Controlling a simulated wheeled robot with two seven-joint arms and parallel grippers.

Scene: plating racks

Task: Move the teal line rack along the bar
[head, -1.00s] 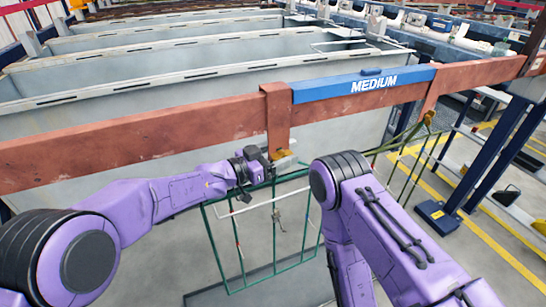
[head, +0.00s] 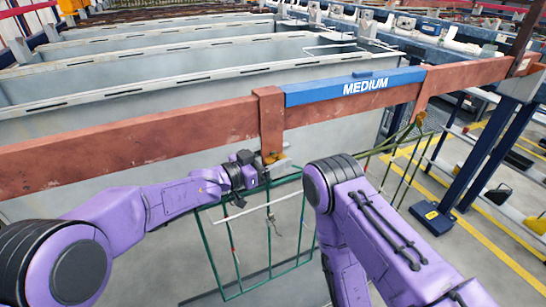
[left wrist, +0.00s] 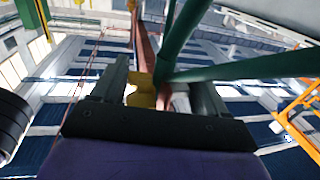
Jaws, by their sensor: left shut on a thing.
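The teal line rack (head: 239,263) is an open frame of thin green tubes hanging below the reddish-brown bar (head: 130,138). A white rod and small clips show on it. Its top is near a yellow-orange hook piece (head: 274,157) under the bar's bracket. My left gripper (head: 268,173) is shut on the rack's top near this hook. In the left wrist view the left fingers (left wrist: 163,92) stand either side of a teal tube (left wrist: 176,42) and the yellow piece (left wrist: 142,92). My right arm covers the rack's right side, and its gripper is hidden.
A blue sleeve reading MEDIUM (head: 355,87) sits on the bar, right of the bracket. A second, olive-green rack (head: 402,170) hangs farther right. Grey tanks (head: 130,85) stand behind the bar. A blue post (head: 480,155) stands at the right over floor with yellow lines.

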